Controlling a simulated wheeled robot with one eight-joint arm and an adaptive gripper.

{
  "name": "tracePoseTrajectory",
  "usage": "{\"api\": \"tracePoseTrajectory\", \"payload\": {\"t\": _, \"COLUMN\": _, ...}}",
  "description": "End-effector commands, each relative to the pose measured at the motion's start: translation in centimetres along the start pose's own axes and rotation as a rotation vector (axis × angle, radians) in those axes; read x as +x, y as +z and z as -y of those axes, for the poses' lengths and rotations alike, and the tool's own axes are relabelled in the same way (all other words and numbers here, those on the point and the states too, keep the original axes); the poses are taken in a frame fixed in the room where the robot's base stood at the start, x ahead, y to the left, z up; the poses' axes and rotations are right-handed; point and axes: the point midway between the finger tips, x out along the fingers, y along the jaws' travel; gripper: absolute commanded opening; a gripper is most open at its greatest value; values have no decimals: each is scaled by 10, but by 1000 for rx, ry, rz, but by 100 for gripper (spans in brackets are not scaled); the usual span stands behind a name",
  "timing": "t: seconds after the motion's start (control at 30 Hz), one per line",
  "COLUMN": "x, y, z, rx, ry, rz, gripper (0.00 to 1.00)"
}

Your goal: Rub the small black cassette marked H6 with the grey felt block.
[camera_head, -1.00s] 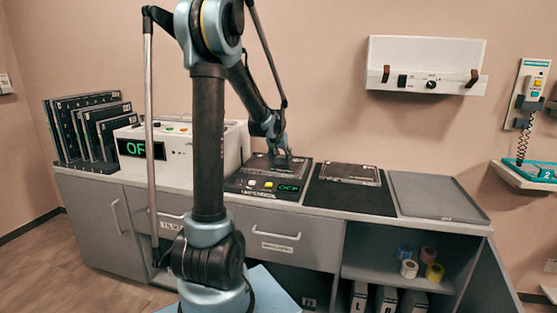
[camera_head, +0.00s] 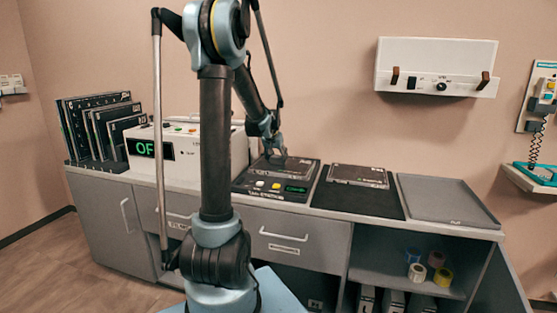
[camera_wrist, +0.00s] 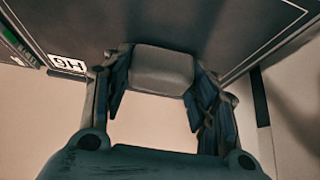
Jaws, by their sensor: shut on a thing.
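My gripper (camera_wrist: 156,78) is shut on the grey felt block (camera_wrist: 163,62), which sits between its two fingers in the wrist view. Beyond the block is the dark face of the black cassette (camera_wrist: 215,22), with a white label (camera_wrist: 67,63) that reads H6 upside down. The block overlaps this face in the picture; I cannot tell whether they touch. In the head view, my gripper (camera_head: 275,153) is low over the cassette (camera_head: 299,169) on the tag station (camera_head: 252,191). The block is too small to make out there.
Another dark cassette (camera_head: 358,175) lies on a black mat (camera_head: 360,199) to the right, beside a bare grey tray (camera_head: 445,203). A white box with a green display (camera_head: 205,152) and a rack of upright dark cassettes (camera_head: 100,128) stand left. Tape rolls (camera_head: 417,272) sit on the shelf below.

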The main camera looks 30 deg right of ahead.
Motion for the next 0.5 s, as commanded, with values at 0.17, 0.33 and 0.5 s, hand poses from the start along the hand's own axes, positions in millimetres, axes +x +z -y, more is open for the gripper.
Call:
{"api": "tracePoseTrajectory", "payload": {"t": 0.17, "x": 1, "y": 0, "z": 13, "rx": -2, "ry": 0, "rz": 0, "gripper": 31}}
{"api": "tracePoseTrajectory", "payload": {"t": 0.33, "x": 2, "y": 0, "z": 17, "rx": -1, "ry": 0, "rz": 0, "gripper": 31}}
{"api": "tracePoseTrajectory", "payload": {"t": 0.5, "x": 1, "y": 1, "z": 16, "rx": -1, "ry": 0, "rz": 0, "gripper": 31}}
